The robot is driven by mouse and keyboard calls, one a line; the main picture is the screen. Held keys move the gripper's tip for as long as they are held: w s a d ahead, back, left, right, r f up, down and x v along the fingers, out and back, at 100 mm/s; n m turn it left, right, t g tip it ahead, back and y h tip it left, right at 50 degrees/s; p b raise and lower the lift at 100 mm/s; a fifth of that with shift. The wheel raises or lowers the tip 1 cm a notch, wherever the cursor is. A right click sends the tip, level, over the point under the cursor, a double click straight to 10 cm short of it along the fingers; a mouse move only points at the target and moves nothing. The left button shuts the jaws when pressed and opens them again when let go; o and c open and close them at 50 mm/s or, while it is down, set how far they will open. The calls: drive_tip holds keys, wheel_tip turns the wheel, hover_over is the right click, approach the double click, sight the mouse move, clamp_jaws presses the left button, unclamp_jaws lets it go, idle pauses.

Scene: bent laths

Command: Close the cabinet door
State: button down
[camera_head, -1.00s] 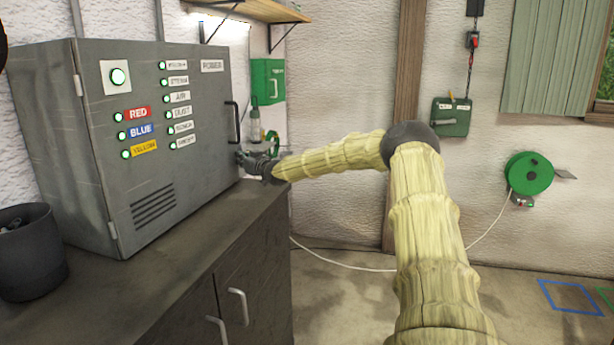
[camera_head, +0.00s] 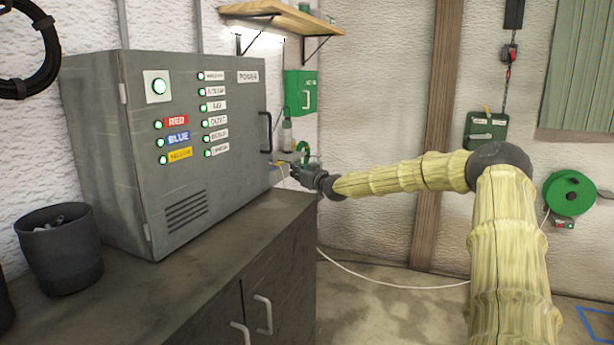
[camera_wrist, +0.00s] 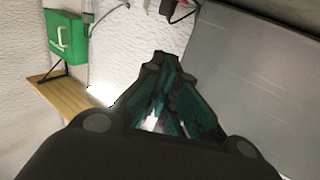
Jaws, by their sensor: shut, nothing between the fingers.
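The grey cabinet (camera_head: 215,130) stands on the dark counter in the head view. Its door carries lit buttons, coloured labels, a vent grille and a black handle (camera_head: 265,132) at the right edge. The door looks flush with the body or nearly so; I cannot tell if a small gap is left. My gripper (camera_head: 296,168) is just right of the door's edge, below the handle. In the wrist view my gripper (camera_wrist: 160,62) is shut and empty, with the grey door panel (camera_wrist: 255,75) to its right. Any contact is not clear.
A dark bin (camera_head: 60,255) stands on the counter (camera_head: 130,290) left of the cabinet. A green box (camera_head: 301,92) hangs on the wall behind, under a wooden shelf (camera_head: 285,17). The floor right of the counter has free room.

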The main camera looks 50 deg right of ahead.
drive_tip(key=shift+s+d, duration=0.3)
drive_tip(key=shift+s, duration=0.35)
drive_tip(key=shift+s+d, duration=0.25)
drive_tip(key=shift+s, duration=0.35)
drive_tip(key=shift+s+d, duration=0.3)
drive_tip(key=shift+s, duration=0.35)
drive_tip(key=shift+f, duration=0.1)
drive_tip(key=shift+d, duration=0.1)
